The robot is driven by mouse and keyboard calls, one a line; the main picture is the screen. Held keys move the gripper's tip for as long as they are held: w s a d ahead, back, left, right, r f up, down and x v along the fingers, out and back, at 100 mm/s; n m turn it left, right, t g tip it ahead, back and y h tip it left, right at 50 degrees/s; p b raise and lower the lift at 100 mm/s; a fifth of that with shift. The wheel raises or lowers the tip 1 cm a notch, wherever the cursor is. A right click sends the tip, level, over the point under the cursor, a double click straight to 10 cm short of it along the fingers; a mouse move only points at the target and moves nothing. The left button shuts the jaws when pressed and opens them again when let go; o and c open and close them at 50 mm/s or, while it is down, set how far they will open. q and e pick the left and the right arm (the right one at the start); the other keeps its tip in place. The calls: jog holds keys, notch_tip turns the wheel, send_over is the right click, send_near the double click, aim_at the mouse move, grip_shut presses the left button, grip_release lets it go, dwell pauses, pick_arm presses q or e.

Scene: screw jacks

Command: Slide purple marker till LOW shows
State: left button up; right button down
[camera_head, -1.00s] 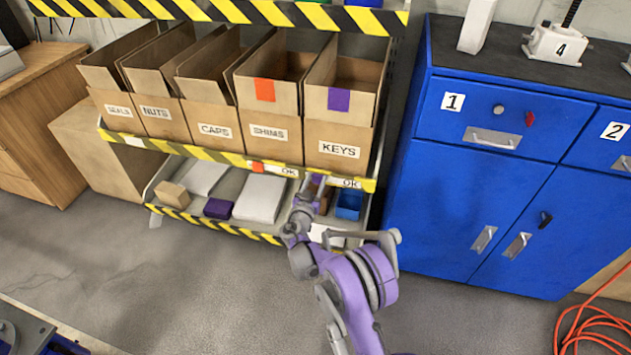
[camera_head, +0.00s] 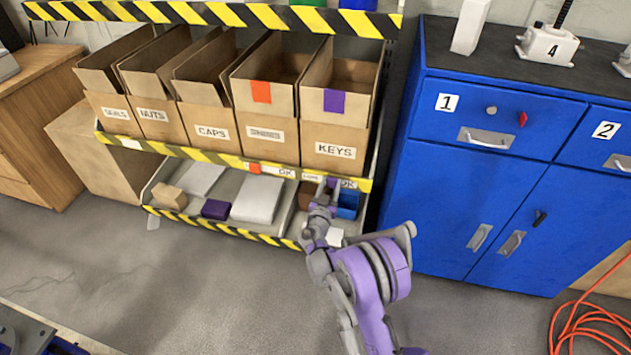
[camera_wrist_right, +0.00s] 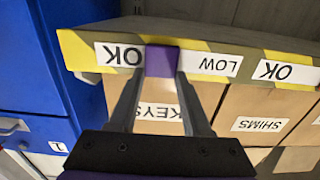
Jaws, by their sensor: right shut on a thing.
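The purple marker (camera_wrist_right: 161,61) sits on the striped shelf edge in the right wrist view, where the picture is upside down. A white LOW label (camera_wrist_right: 208,64) is readable beside it on the right. An OK label (camera_wrist_right: 119,54) lies on its other side, close against the marker. My right gripper (camera_wrist_right: 161,75) is shut on the marker, one finger at each side. In the head view my right gripper (camera_head: 329,186) is at the shelf edge under the KEYS box (camera_head: 334,149) and mostly hides the marker. My left gripper is not in view.
An orange marker (camera_head: 254,168) sits beside another OK label (camera_head: 286,172) on the same edge. The lower shelf holds a blue bin (camera_head: 348,204), a white box (camera_head: 257,200) and a purple box (camera_head: 215,209). A blue cabinet (camera_head: 440,190) stands right of the rack.

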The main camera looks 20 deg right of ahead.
aim_at(346, 180)
jog(key=s+d, duration=0.2)
jog(key=d, duration=0.1)
jog(key=shift+s+d, duration=0.1)
jog(key=shift+d, duration=0.2)
jog(key=shift+c, duration=1.6)
grip_release()
jog(key=shift+s+d, duration=0.1)
jog(key=p+v, duration=0.1)
jog(key=v, duration=0.9)
jog(key=shift+s+a, duration=0.3)
